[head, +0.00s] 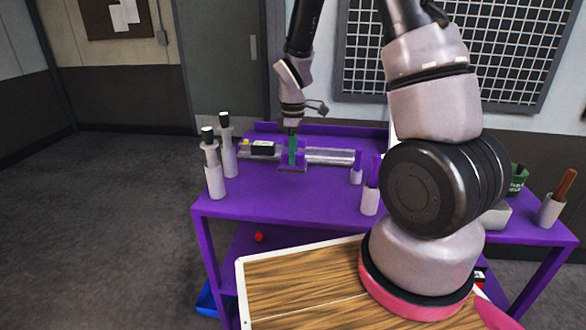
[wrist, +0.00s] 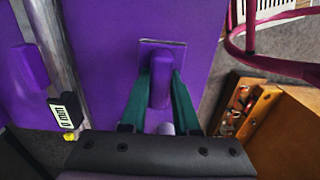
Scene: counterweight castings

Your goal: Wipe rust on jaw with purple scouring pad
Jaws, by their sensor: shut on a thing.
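My gripper (head: 292,150) points down over the purple bench, its green fingers on either side of a purple block. In the wrist view my gripper (wrist: 160,95) is shut on this upright block, which appears to be the purple scouring pad (wrist: 161,75). Under and beyond it lies a flat purple square with a thin grey edge (wrist: 176,44); I cannot tell whether they touch. No rust can be made out.
A black display box (head: 262,148) sits on the rail. The front middle of the purple bench (head: 270,207) is clear.

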